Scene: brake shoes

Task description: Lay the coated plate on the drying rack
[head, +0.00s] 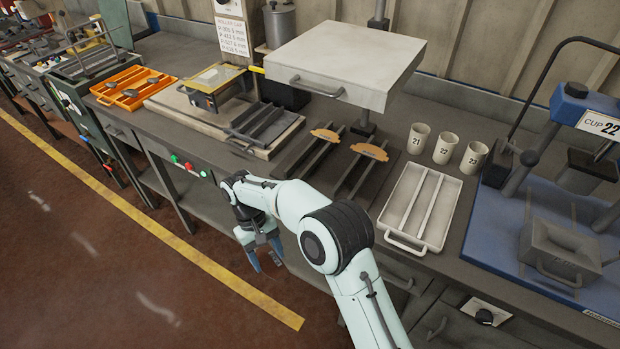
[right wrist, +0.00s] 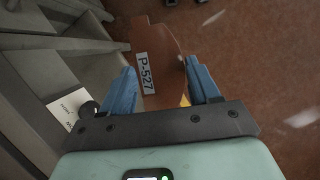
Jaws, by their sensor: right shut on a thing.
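A reddish-brown plate (right wrist: 168,48) with a white label reading P-527 sits between the blue fingers of my right gripper (right wrist: 160,85) in the right wrist view. The right gripper is shut on it. In the head view my right gripper (head: 265,257) points down in front of the bench, over the floor side, and the plate cannot be made out there. Dark parallel rails (head: 345,185), seemingly the drying rack, lie on the bench behind the gripper. Two orange-brown pieces, one (head: 326,135) and another (head: 372,152), rest across their far part. My left gripper is out of view.
A pale block with a handle (head: 345,60) overhangs the back of the rails. A white divided tray (head: 408,207) and three numbered cups (head: 446,148) stand to the right. A dark grooved tray (head: 268,124) and an orange tray (head: 132,87) are to the left.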

